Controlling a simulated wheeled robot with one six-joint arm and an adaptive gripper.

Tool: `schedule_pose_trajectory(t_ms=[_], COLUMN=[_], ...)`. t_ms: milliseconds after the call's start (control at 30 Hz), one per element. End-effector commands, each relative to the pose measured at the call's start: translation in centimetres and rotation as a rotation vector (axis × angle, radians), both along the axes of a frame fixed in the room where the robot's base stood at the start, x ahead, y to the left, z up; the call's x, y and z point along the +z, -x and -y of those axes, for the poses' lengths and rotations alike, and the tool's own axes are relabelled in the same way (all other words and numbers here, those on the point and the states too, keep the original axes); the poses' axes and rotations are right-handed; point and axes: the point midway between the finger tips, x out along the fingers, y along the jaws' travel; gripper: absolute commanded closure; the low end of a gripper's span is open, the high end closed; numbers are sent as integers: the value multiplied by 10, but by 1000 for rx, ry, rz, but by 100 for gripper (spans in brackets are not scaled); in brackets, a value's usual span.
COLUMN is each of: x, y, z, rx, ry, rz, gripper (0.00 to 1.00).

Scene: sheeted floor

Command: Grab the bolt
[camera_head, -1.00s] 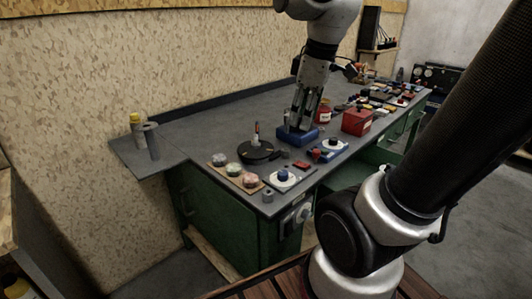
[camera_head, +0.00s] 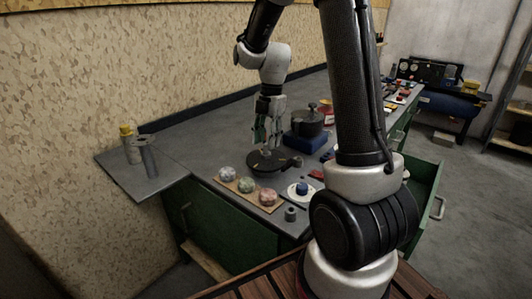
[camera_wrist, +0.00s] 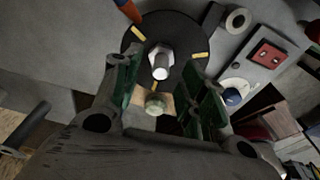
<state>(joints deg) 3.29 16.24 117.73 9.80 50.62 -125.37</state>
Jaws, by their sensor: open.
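The bolt (camera_wrist: 160,60) is a pale metal piece with a hex head, seen nearly end-on in the wrist view. It stands on a round black disc (camera_wrist: 180,27) with yellow marks. In the head view the disc (camera_head: 262,167) lies near the bench's front left part, and the bolt is too small to make out clearly. My gripper (camera_head: 266,141) points down above the disc. In the wrist view its two green-padded fingers (camera_wrist: 163,80) are apart, with the bolt showing between and just beyond their tips. Nothing is held.
A dark lidded pot (camera_head: 308,121) on a blue block (camera_head: 303,142) stands close right of my gripper. The bench's left end is mostly clear.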

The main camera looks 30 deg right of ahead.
Motion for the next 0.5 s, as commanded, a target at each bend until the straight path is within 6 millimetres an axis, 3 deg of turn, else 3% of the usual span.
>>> schedule_pose_trajectory(t_ms=[200, 433, 500], x=[-26, -28, -28], y=[1, 1, 1], z=[-3, -3, -3], rx=[0, -1, -1], ry=[0, 1, 1], rz=[-1, 0, 0], gripper=[58, 58, 69])
